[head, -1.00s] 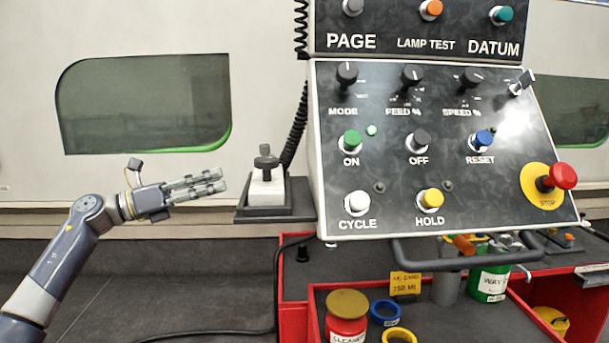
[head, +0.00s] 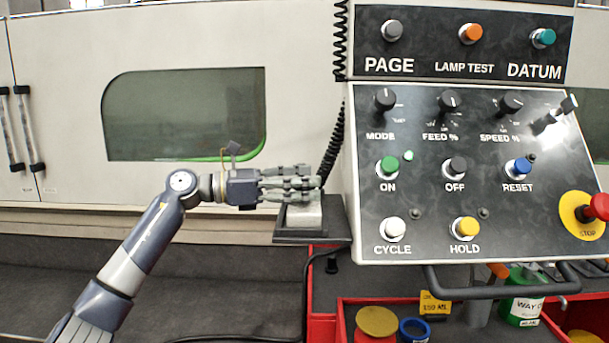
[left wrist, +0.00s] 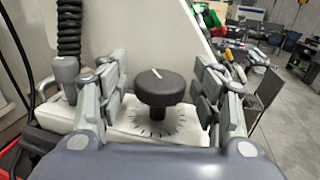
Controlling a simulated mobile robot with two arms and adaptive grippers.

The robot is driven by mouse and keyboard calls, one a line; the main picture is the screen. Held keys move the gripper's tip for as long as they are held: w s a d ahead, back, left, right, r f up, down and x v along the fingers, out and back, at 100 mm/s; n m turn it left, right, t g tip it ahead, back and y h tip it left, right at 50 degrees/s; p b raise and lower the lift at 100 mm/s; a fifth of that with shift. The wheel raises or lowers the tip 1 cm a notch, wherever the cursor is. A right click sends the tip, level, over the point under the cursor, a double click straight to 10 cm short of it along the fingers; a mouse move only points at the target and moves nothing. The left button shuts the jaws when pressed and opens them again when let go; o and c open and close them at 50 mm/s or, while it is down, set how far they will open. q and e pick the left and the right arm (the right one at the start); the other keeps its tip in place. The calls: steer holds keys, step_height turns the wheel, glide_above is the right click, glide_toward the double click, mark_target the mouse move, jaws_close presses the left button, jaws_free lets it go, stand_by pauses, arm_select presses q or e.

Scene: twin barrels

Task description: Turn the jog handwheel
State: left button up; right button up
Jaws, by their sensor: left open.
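The jog handwheel (left wrist: 160,87) is a black round knob with a white line on top. It stands on a white box with a ring of dial marks, and in the left wrist view it lies between the two fingers of my left gripper (left wrist: 168,85). The fingers are open and apart from it on both sides. In the head view my left gripper (head: 305,184) reaches in from the left over the white box (head: 303,217) and hides the handwheel. My right gripper is not in view.
The control panel (head: 450,225) with knobs and buttons stands just right of the handwheel box. A black coiled cable (head: 333,145) hangs behind it. A red tray (head: 345,322) with containers is below right. A grey lever (left wrist: 65,75) stands beside the fingers.

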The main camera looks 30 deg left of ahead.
arm_select(q)
steer(key=shift+w+d, duration=0.15)
steer(key=shift+c, duration=0.4)
steer(key=c, duration=1)
steer(key=shift+t+y, duration=0.3)
steer(key=shift+y, duration=0.1)
